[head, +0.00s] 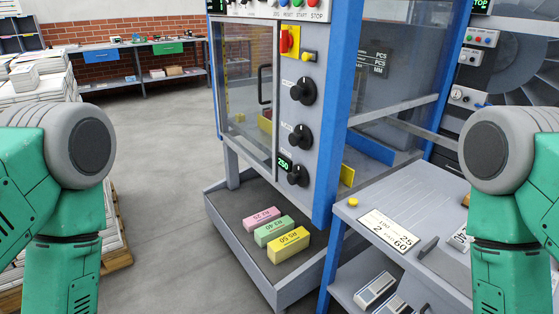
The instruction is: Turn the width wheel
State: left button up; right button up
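The machine's front panel has three black knobs in a column: an upper knob (303,91), a middle knob (300,136) and a lower knob (297,174). Their small labels are too blurred to read, so I cannot tell which one is the width wheel. A green display (284,164) reading 250 sits beside the lower knob. My green and grey arms show at the left and right edges, apart from the panel. Both grippers are outside the picture.
Below the panel, a grey tray (226,213) holds pink, green and yellow blocks. A grey side table (452,189) with a card (389,230) stands at right, before my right arm. Paper stacks (38,85) stand at left. The floor (160,150) between is clear.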

aim_at(299, 176)
jog(key=j+z, duration=0.15)
jog(key=j, duration=0.3)
jog(key=i+j+z, duration=0.15)
jog(key=j, duration=0.35)
jog(key=z, duration=0.4)
jog(key=i+j+z, duration=0.1)
jog(key=z, duration=0.3)
jog(key=j+z, duration=0.2)
jog(key=z, duration=0.2)
jog(key=i+j+z, duration=0.2)
jog(key=j+z, duration=0.25)
jog(key=j, duration=0.85)
jog(key=j+z, duration=0.45)
jog(key=j, duration=1.7)
